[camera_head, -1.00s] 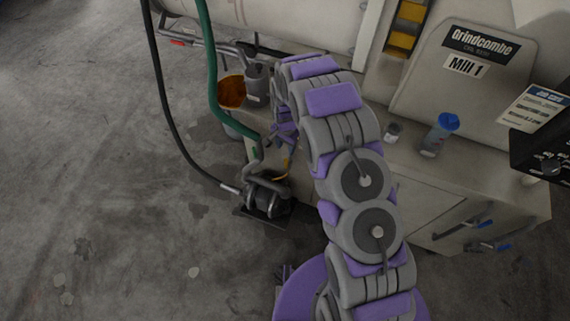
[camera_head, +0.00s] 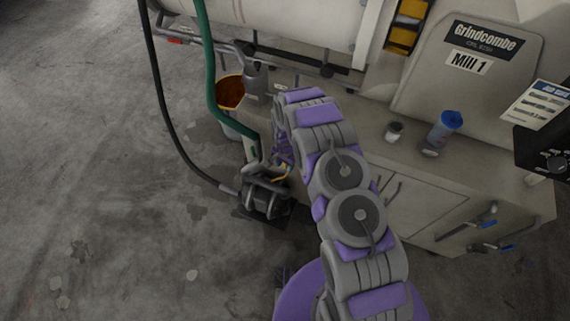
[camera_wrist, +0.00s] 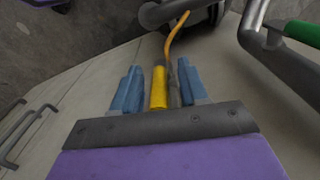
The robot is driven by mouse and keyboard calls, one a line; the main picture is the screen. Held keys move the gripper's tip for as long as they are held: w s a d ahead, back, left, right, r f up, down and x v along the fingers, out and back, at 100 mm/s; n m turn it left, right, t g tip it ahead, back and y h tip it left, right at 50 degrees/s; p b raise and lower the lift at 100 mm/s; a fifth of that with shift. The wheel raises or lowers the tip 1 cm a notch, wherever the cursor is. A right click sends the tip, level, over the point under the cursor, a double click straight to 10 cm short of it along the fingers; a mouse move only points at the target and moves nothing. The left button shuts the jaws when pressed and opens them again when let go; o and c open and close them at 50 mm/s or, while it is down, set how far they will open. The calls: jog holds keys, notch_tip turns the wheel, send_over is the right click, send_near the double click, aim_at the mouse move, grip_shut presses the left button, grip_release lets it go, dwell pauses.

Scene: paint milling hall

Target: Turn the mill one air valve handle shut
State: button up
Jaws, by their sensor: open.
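In the wrist view my gripper (camera_wrist: 160,78) is open, its two blue-grey fingers pointing away from the camera. A yellow cylindrical sleeve (camera_wrist: 158,88), which looks like a lever handle, lies between the fingers with a gap on each side. I cannot tell from this angle how the sleeve joins a valve. In the head view my gripper is mostly hidden behind my arm, low beside the cabinet front, and a bit of yellow (camera_head: 283,173) shows beside it.
A dark pump (camera_head: 265,197) with a black hose (camera_head: 165,115) and a green hose (camera_head: 209,75) stands on the floor by the cabinet. The cabinet top holds a blue-capped bottle (camera_head: 441,132) and a small jar (camera_head: 394,131). Blue levers (camera_head: 487,224) show at the cabinet's right. Floor at left is open.

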grip_shut()
dwell(0.3)
dwell(0.4)
